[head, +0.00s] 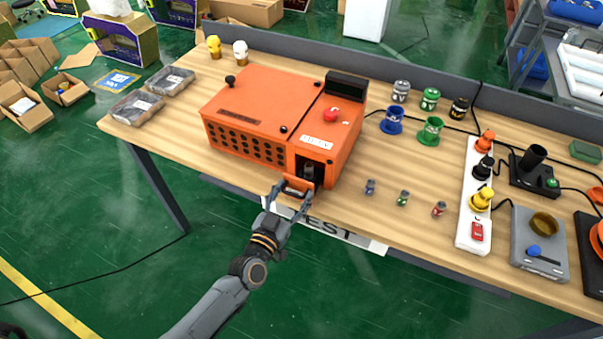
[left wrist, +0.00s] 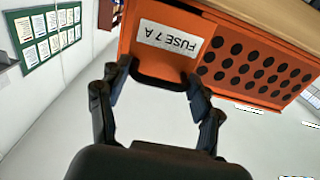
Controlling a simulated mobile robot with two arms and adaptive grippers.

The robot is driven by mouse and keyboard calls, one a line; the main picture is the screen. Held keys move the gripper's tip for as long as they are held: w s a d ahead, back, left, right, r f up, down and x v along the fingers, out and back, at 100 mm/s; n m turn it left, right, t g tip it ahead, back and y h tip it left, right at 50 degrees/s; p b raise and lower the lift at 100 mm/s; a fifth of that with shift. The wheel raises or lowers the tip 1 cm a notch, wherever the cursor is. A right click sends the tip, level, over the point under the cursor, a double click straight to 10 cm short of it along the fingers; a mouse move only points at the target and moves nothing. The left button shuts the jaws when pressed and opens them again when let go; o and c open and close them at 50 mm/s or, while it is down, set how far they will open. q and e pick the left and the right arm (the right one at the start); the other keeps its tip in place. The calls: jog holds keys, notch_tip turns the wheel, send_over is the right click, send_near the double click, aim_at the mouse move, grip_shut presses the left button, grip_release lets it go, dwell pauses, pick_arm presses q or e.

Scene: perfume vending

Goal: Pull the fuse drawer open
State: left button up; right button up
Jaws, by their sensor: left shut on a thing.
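The orange machine (head: 262,105) stands on the wooden table, with a row of round holes along its front. The fuse drawer (head: 297,185) is at the low front right corner and appears to stick out from a dark opening (head: 310,170). In the left wrist view the drawer front carries a white "FUSE 7 A" label (left wrist: 168,39) and a black handle (left wrist: 160,80). My left gripper (head: 289,193) is shut on the handle, with its fingers on either side in the left wrist view (left wrist: 158,88). What lies inside the drawer is unclear. My right gripper is out of view.
Small bottles (head: 403,198) stand right of the drawer near the table's front edge. A white power strip (head: 471,215) with colored plugs and a grey scale (head: 540,243) are farther right. Dark packs (head: 137,106) lie left. The space before the table is free.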

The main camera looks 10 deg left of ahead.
pick_arm(q)
jog(key=v, duration=0.4)
jog(key=shift+s+p, duration=0.25)
jog(key=shift+p, duration=0.05)
jog(key=shift+f, duration=0.1)
jog(key=o, duration=1.4)
jog(key=shift+d, duration=0.1)
jog(key=v, duration=1.2)
